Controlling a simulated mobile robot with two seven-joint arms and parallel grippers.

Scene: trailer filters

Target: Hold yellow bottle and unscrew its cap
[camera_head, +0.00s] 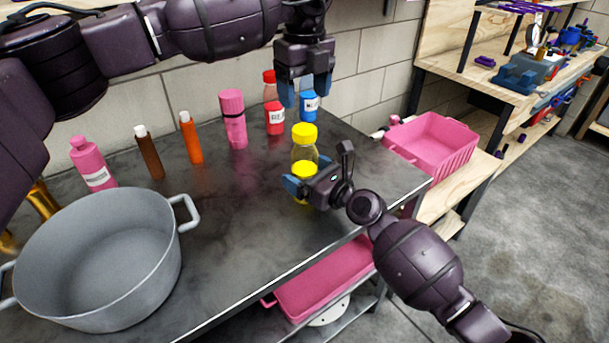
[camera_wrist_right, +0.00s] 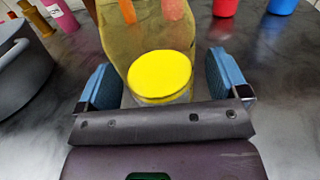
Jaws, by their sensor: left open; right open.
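The yellow bottle (camera_head: 304,157) stands upright near the right end of the dark table, see-through with a yellow cap (camera_head: 305,133) on top and yellow in its lower part. My right gripper (camera_head: 297,187) is low at the bottle, its blue fingers open on either side of it. In the right wrist view the bottle (camera_wrist_right: 145,40) rises between the two open fingers (camera_wrist_right: 163,82), with a gap visible on each side. My left gripper (camera_head: 305,92) is open, pointing down above and behind the cap, apart from it.
A red bottle (camera_head: 274,116) and a blue one (camera_head: 309,107) stand close behind. Pink (camera_head: 233,120), orange (camera_head: 191,138) and brown (camera_head: 149,152) containers line the back. A grey pot (camera_head: 95,262) fills the front left. The table's front middle is clear.

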